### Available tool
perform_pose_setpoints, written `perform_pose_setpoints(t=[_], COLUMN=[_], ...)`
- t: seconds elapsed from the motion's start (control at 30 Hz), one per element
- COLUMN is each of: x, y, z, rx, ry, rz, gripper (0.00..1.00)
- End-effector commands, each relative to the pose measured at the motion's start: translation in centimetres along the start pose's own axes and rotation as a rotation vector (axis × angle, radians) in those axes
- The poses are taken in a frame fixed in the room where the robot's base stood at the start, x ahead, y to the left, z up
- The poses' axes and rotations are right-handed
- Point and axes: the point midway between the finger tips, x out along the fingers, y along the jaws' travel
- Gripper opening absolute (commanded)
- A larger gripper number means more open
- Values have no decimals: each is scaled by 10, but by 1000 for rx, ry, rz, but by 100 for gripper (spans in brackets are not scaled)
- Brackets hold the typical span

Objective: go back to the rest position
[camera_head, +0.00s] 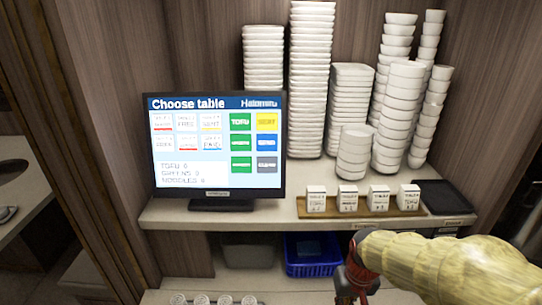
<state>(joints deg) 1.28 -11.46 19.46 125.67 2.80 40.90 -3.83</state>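My arm, in a pale yellow wrinkled cover, reaches in from the lower right of the head view. My gripper (352,284), red and black, hangs at its end near the bottom edge, pointing down. It is in front of the space below the counter, just right of a blue basket. The fingers are small and partly dark, so I cannot tell whether they are open or shut. I see nothing clearly held in it.
A screen (215,145) reading "Choose table" stands on the counter (245,216). Stacked white dishes (310,80) stand behind. A wooden tray (302,208) holds several small labelled blocks, beside a black tray (445,198). Below are the blue basket (308,268) and several round white items (202,300).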

Motion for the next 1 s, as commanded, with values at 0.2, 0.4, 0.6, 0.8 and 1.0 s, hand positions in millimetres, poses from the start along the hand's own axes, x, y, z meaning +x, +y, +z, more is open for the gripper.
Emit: perform_pose_setpoints(t=[0.2, 0.4, 0.6, 0.8, 1.0], x=[-55, -95, -126, -135, -135], y=[-1, -2, -4, -5, -5], z=[51, 91, 102, 103, 103], rx=[19, 16, 6, 2, 2], ry=[73, 202, 350, 397, 397], rz=[16, 29, 32, 31, 31], gripper=[0, 0, 0, 0, 0])
